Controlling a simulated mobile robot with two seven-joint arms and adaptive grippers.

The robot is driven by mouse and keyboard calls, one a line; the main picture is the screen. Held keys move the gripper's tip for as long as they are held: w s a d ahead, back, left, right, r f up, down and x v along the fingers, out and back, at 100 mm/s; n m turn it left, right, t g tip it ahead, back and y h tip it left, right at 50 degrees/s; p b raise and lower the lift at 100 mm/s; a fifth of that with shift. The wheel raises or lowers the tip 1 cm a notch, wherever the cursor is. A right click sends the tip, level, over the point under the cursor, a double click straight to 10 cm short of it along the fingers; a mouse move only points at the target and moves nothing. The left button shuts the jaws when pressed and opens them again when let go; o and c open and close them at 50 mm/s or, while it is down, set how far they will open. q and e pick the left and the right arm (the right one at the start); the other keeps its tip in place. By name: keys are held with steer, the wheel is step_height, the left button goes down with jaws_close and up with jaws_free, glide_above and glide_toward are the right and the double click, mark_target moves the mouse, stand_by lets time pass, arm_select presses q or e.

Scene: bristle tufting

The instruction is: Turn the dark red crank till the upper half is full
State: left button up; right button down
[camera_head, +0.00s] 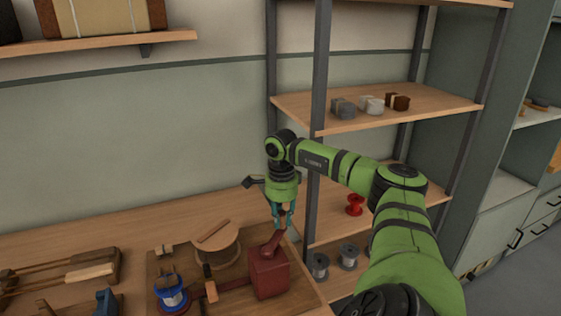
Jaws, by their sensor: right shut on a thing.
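The dark red crank (273,243) sticks up from a dark red box (268,275) on a wooden board on the bench. My right gripper (282,222) points down over the crank's upper end and is shut on it. The fingers hide part of the handle. A round wooden piece (218,252) with a stick lying across its top stands left of the crank. A blue spool (172,293) with a pale winding stands at the board's front left. Tufts or a filled half cannot be made out. My left gripper is not in view.
A shelf rack (318,160) stands close behind and right of my right arm, with spools and small bundles on its shelves. A wooden frame (75,275) and a blue tool (106,303) lie at the bench's left. The back of the bench is clear.

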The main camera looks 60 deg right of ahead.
steer(key=shift+w+r, duration=0.1)
steer(key=shift+w, duration=0.25)
steer(key=c, duration=1.1)
jaws_free()
steer(key=shift+w+a, duration=0.1)
step_height(320, 180, up, 12)
steer(key=shift+f, duration=0.1)
